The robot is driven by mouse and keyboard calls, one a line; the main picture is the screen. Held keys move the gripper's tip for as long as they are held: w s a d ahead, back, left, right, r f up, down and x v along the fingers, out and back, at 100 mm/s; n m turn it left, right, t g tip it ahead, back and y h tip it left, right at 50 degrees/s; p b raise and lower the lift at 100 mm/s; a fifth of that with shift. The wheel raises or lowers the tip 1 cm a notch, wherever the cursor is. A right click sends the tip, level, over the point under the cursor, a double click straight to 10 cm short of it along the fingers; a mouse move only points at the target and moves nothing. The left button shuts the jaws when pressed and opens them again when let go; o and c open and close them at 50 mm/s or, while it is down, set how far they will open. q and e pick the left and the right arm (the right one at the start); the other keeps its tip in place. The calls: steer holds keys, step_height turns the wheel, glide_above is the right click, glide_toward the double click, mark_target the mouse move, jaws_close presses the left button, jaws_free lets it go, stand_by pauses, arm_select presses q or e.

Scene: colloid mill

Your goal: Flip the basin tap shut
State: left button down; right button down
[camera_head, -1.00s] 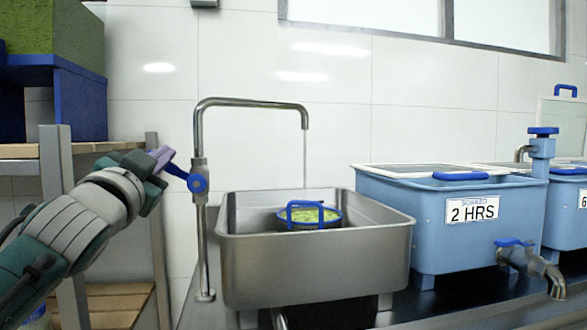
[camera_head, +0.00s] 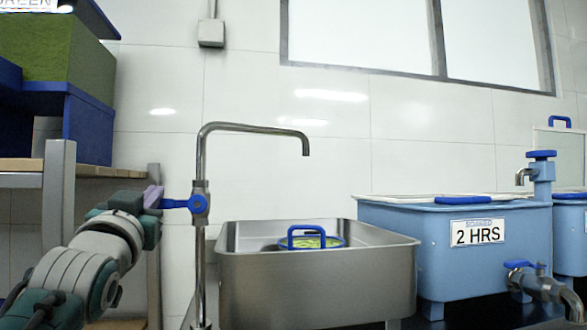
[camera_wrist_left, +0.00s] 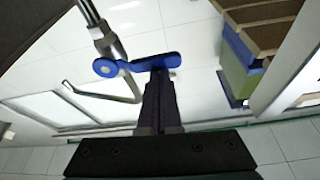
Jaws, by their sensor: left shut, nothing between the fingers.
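The basin tap (camera_head: 202,160) is a tall bent metal pipe with a blue lever handle (camera_head: 185,203) on its left side. The lever now lies about level, pointing left, and no water stream shows under the spout. The metal basin (camera_head: 318,285) stands below the spout with a blue-handled strainer (camera_head: 315,237) in it. My left gripper (camera_head: 153,197) is at the lever's left end, shut with nothing between its fingers. In the left wrist view the lever (camera_wrist_left: 137,65) lies across the tips of my left gripper (camera_wrist_left: 159,75), touching or very close. My right gripper is not in view.
A blue tank (camera_head: 430,250) labelled 2 HRS, with its own tap (camera_head: 535,282), stands right of the basin. A wooden shelf (camera_head: 95,172) with blue and green boxes (camera_head: 70,75) is at the left, close behind my left arm.

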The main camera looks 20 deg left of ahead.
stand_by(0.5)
arm_select(q)
step_height(320, 180, up, 4)
steer(key=p, duration=0.4)
steer(key=v, duration=1)
steer(key=shift+d, duration=0.2)
steer(key=shift+w+f, duration=0.1)
steer(key=shift+w, duration=0.05)
